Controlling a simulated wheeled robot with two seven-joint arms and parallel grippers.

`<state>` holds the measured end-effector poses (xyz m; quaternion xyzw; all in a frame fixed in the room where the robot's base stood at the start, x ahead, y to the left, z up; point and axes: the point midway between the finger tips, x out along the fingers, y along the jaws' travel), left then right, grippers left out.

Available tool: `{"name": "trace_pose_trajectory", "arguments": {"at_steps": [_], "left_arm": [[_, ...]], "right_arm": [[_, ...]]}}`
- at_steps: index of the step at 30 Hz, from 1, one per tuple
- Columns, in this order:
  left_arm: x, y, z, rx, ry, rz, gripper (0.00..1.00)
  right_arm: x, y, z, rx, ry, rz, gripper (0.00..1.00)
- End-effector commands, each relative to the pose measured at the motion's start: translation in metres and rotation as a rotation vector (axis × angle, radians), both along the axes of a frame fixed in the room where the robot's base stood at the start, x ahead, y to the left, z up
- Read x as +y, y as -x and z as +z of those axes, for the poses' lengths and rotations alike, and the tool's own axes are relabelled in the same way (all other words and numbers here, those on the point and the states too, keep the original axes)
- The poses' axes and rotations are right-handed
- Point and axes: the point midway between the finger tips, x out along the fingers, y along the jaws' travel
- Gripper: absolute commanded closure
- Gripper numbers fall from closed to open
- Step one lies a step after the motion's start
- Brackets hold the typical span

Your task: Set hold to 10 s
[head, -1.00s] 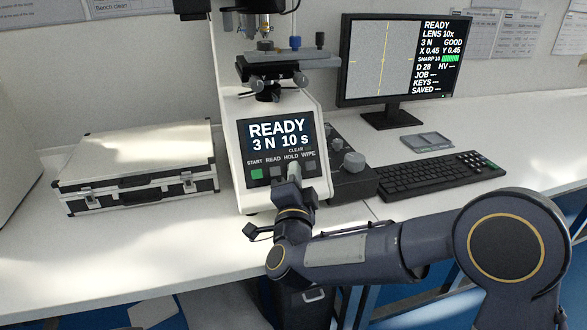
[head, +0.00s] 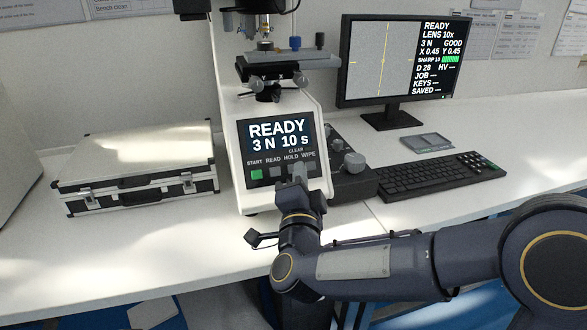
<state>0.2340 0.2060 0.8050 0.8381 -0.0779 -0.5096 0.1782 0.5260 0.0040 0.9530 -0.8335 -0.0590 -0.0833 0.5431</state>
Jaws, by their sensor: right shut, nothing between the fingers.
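The hardness tester (head: 232,120) stands upright on the white bench. Its small screen (head: 280,135) reads "READY 3 N 10 s". Below the screen is a row of buttons labelled START, READ, HOLD and WIPE, with CLEAR above HOLD. The green START button (head: 256,174) and the grey READ button (head: 275,172) show. My left gripper is not in view.
A monitor (head: 345,60) behind right shows READY, LENS 10x, 3 N. A keyboard (head: 440,177) and a block with grey knobs (head: 350,184) lie right of the tester. A silver case (head: 135,150) sits left. Bare bench (head: 180,235) lies in front of the case.

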Motion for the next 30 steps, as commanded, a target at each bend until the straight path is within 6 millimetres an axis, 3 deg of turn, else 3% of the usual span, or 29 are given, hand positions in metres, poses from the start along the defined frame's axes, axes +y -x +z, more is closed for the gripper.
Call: {"name": "trace_pose_trajectory", "arguments": {"at_steps": [7,23,26,30], "left_arm": [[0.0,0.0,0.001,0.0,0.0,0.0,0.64],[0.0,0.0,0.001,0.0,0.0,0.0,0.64],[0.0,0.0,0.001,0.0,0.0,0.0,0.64],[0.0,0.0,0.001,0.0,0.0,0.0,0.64]], "right_arm": [[-0.005,0.015,0.01,0.0,-0.001,0.0,1.0],[-0.006,0.016,0.01,0.002,0.0,0.001,1.0],[-0.012,0.014,0.013,0.014,0.017,0.021,1.0],[-0.037,0.016,0.02,0.076,0.102,0.116,1.0]]}}
